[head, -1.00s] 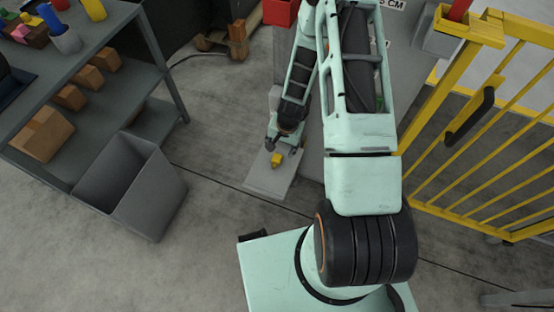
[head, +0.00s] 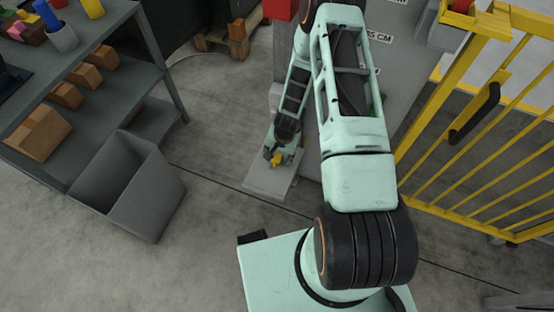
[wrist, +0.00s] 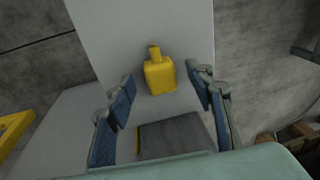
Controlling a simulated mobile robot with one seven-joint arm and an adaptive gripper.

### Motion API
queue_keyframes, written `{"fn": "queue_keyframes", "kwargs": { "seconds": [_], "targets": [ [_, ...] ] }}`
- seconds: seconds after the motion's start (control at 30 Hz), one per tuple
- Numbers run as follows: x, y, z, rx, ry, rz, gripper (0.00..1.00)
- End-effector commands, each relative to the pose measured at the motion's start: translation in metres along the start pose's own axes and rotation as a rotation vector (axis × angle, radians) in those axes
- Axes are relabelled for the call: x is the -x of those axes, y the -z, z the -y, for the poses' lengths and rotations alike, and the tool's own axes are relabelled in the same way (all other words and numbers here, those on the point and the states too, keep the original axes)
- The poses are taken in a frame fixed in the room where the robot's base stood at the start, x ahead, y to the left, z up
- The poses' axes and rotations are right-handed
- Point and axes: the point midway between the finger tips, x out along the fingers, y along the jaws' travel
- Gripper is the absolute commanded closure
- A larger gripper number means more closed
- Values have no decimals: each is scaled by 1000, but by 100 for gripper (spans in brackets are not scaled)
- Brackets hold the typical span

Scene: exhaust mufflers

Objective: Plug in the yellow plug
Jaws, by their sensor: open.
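The yellow plug (wrist: 160,75) sits on a light grey plate, upper middle in the wrist view, with a short narrow stub on one end. It also shows as a small yellow piece (head: 277,159) beside my gripper in the head view. My gripper (wrist: 162,92) is open, with blue-padded fingers to the left and right of the plug. The plug lies between the fingertips, and I see a gap on both sides. A socket is not clearly seen; my arm hides part of the grey cabinet in the head view.
The light grey plate (head: 262,183) lies at the foot of a grey cabinet (head: 398,60). A yellow barrier (head: 480,150) stands at right. A grey bin (head: 130,185) and a shelf with boxes (head: 70,95) stand at left. Floor between bin and plate is clear.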

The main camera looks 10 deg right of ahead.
Motion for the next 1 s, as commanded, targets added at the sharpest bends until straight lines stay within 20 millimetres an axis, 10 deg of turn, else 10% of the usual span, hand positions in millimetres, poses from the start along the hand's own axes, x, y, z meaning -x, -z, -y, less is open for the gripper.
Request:
{"fn": "queue_keyframes", "kwargs": {
  "seconds": [0.37, 0.8, 1.0],
  "targets": [
    [-3, 0, 0, 1, 0, 0, 51],
    [-3, 0, 0, 1, 0, 0, 96],
    [-3, 0, 0, 1, 0, 0, 96]
  ]
}}
